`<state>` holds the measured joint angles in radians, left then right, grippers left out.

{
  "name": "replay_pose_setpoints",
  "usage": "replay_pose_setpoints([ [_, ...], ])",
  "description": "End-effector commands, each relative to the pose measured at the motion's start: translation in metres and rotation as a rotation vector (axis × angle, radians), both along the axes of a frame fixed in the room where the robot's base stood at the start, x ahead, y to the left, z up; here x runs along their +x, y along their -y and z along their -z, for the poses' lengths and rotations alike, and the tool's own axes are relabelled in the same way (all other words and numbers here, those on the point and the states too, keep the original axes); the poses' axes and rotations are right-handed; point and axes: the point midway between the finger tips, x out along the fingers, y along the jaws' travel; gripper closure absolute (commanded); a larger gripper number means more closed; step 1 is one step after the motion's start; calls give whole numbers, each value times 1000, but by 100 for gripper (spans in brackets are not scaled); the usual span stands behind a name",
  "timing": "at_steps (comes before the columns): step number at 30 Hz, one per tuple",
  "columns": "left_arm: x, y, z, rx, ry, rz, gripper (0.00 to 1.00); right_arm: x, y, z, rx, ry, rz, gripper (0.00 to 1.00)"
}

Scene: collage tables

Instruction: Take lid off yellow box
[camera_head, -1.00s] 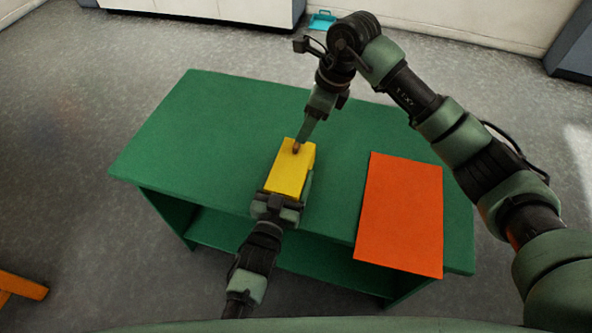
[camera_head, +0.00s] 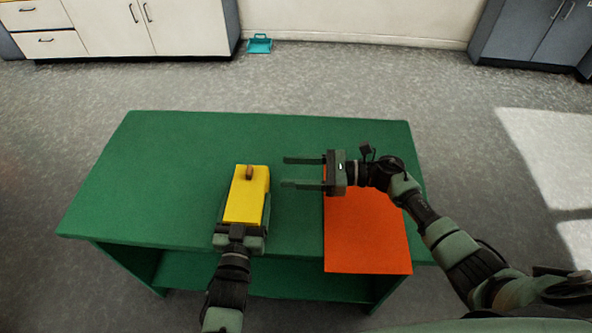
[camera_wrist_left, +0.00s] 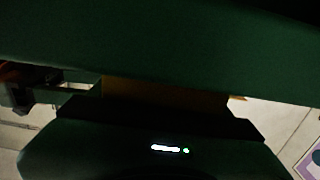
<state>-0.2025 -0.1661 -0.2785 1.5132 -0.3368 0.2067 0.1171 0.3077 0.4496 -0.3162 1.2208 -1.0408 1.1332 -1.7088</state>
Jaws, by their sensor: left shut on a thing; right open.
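The yellow box (camera_head: 243,205) stands on the green table, with a small brown knob (camera_head: 249,172) on its flat top. The lid sits on the box, and its seam cannot be made out from above. My left gripper (camera_head: 244,198) is shut on the box, with one finger along each long side.
The green table (camera_head: 150,170) has free room left of the box and behind it. An orange sheet (camera_head: 366,240) lies on its right part, partly under my right gripper. Cabinets (camera_head: 170,25) and a small teal object (camera_head: 259,43) are far back.

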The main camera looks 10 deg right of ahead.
Motion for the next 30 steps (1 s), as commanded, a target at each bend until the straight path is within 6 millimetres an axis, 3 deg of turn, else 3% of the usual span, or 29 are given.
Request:
replay_pose_setpoints([
  [15, 0, 0, 0, 0, 1, 0, 95, 28, -88, 3, 1, -1, -5, 44],
  [21, 0, 0, 0, 0, 1, 0, 95, 33, -103, 4, -1, -1, -5, 44],
  [30, 0, 0, 0, 0, 1, 0, 95, 34, -106, 5, -2, -1, -5, 44],
])
